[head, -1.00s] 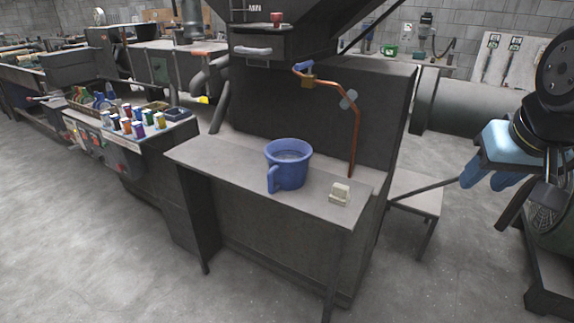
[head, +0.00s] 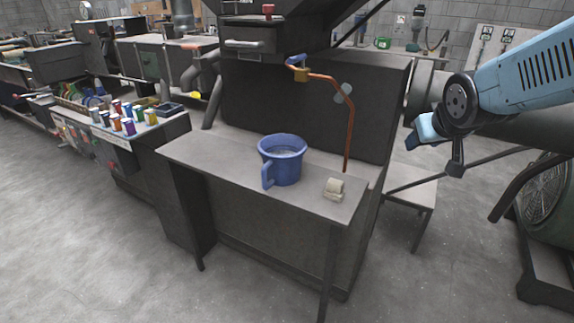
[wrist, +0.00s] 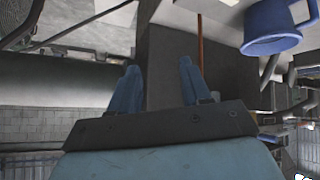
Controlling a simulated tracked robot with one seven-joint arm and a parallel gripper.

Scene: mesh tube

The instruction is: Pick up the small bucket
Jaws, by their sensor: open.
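The small bucket (head: 283,164) is blue with a handle on its left side. My gripper (head: 420,138) is in the air to the right of the table, well apart from the bucket. In the wrist view my gripper (wrist: 158,82) shows two blue fingers spread apart with nothing between them. The bucket also shows in the wrist view (wrist: 268,28) at the top right, outside the fingers.
A small beige block (head: 335,188) lies right of the bucket. The copper pipe (head: 349,125) comes down behind it. A low side table (head: 412,192) stands at the right. Several coloured cans (head: 125,118) stand on a bench at the left. The front floor is clear.

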